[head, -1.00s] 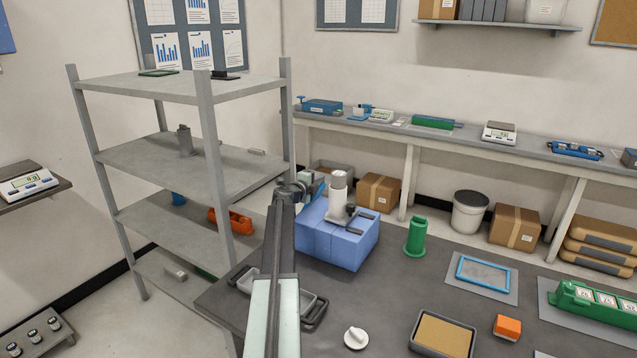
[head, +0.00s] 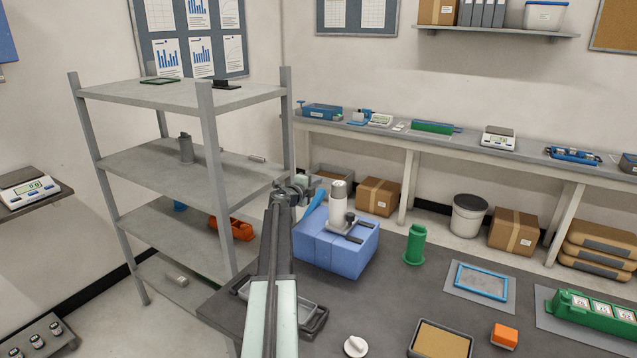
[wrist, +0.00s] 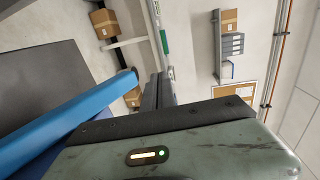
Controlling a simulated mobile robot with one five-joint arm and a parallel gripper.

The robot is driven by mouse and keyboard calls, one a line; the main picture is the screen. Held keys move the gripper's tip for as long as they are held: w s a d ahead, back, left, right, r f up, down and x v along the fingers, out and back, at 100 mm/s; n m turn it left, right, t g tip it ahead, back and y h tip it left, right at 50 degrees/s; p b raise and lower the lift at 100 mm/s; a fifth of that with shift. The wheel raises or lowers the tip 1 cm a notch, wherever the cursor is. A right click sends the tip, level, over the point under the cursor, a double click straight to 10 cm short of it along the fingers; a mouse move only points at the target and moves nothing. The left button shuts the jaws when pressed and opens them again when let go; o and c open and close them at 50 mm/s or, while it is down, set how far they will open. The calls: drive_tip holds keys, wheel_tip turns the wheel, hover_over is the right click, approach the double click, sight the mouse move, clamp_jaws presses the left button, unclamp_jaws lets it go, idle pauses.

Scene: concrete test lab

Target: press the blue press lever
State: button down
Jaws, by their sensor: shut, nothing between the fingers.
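The blue press lever (head: 315,201) shows in the head view as a short slanted blue bar, just right of my gripper (head: 303,187) and left of the press's white column (head: 338,207). The press stands on a light blue block (head: 335,246) on the dark table. In the wrist view the lever (wrist: 75,118) is a long blue bar running from the lower left, its rounded end close to the left of my gripper's fingers (wrist: 156,90). The fingers are shut and empty. I cannot tell whether they touch the lever.
A grey shelf rack (head: 203,92) stands close left of my arm. On the table are a green cylinder (head: 414,243), a white knob (head: 355,346), an orange block (head: 505,336), a blue frame (head: 481,280) and a grey-rimmed tray (head: 441,340). Bare table lies between them.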

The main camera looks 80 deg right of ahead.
drive_tip(key=w+a+r+p, duration=0.1)
drive_tip(key=a+r+p, duration=0.3)
drive_tip(key=r+p, duration=0.3)
wheel_tip(320, 180, up, 2)
drive_tip(key=shift+a, duration=0.25)
drive_tip(key=shift+w, duration=0.15)
